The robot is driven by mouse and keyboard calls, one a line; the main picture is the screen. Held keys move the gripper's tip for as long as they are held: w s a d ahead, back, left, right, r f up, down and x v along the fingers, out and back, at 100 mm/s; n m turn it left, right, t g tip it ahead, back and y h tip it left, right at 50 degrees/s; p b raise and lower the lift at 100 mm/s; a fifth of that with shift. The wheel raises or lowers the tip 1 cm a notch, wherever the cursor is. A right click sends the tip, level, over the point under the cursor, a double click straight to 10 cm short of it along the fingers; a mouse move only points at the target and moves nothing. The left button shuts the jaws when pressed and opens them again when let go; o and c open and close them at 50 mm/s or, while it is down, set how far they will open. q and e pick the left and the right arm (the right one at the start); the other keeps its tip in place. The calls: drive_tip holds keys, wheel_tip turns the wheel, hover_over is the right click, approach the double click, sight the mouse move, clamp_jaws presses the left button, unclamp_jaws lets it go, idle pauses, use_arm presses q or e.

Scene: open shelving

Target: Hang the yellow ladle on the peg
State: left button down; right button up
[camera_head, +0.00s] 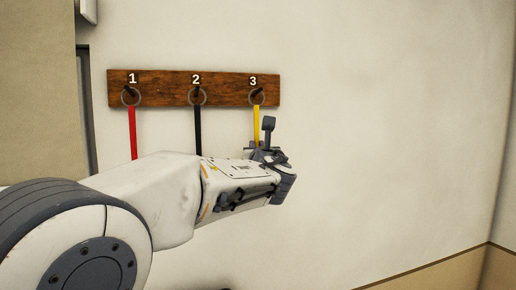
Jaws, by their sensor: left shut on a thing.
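The yellow ladle (256,122) is upright at the right end of the wooden peg board (226,88). Its ring (257,97) is at the peg marked 3 (257,91); I cannot tell whether the ring is around the peg or just in front of it. My left gripper (261,148) is shut on the yellow handle below the ring. The lower part of the ladle is hidden behind my left arm. My right gripper is not in view.
A red-handled utensil (132,132) hangs at peg 1 and a black-handled one (198,130) at peg 2, both left of the yellow ladle. The wall (390,130) right of the board is bare. A beige panel (38,90) stands at the far left.

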use_arm(q)
drive_tip(key=shift+f, duration=0.15)
drive_tip(key=c, duration=0.8)
unclamp_jaws()
drive_tip(key=shift+o, duration=0.2)
drive_tip(key=shift+s, duration=0.1)
drive_tip(key=s+d+f+b, duration=0.1)
drive_tip(key=s+b, duration=0.4)
drive_tip(key=s, duration=0.4)
drive_tip(key=s+a+f+n+g+b, duration=0.1)
drive_tip(key=s+a+f+n+g, duration=0.2)
drive_tip(key=f, duration=0.6)
drive_tip(key=s+f+n+g, duration=0.4)
drive_tip(key=s+f+n, duration=0.1)
drive_tip(key=f, duration=0.4)
drive_tip(key=s+a+f+n+g+b, duration=0.1)
drive_tip(key=s+a+f+n+g, duration=0.25)
drive_tip(key=f, duration=0.55)
drive_tip(key=s+d+f+n+g+h, duration=0.1)
drive_tip(key=s+f+n+g, duration=0.3)
drive_tip(key=s+f+n, duration=0.4)
drive_tip(key=s+f+n+g+h+b, duration=0.1)
drive_tip(key=s+f+n+g, duration=0.3)
drive_tip(key=s, duration=1)
wheel_tip(320, 180, down, 5)
drive_tip(key=n+h, duration=0.1)
drive_tip(key=n, duration=0.2)
drive_tip(key=shift+s+d+n+b, duration=0.3)
drive_tip(key=shift+d+n, duration=0.05)
drive_tip(key=shift+d, duration=0.05)
